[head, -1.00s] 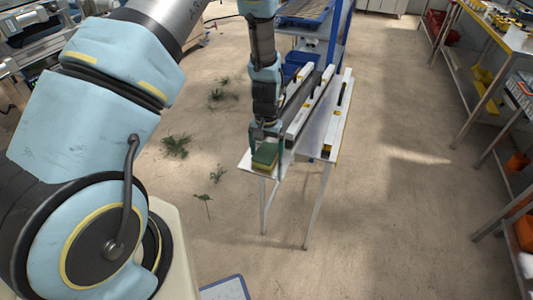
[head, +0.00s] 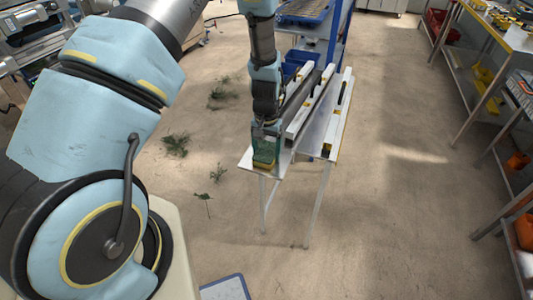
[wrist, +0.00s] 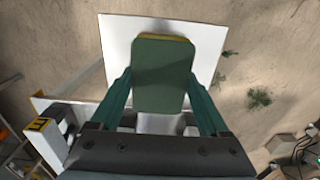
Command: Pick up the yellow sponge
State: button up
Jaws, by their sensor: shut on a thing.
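The yellow sponge (head: 264,163) has a green top layer and is at the near end of a narrow white table (head: 247,156). In the wrist view the sponge (wrist: 163,75) shows its green face, with a thin yellow edge at the far end. My gripper (head: 265,147) points down over the table end. In the wrist view its two green fingers (wrist: 160,93) press on the sponge's left and right sides. I cannot tell whether the sponge touches the table or is slightly above it.
Long white rails (head: 310,105) run along the table behind my gripper. A blue bin (head: 300,63) and a blue-framed rack stand farther back. Workbenches with shelves (head: 490,65) line the right side. Plant debris (head: 175,144) lies on the floor left of the table.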

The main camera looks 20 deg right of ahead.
aim_at(266, 151)
notch_tip(266, 151, up, 10)
jog(key=b, duration=0.2)
dwell(0.4)
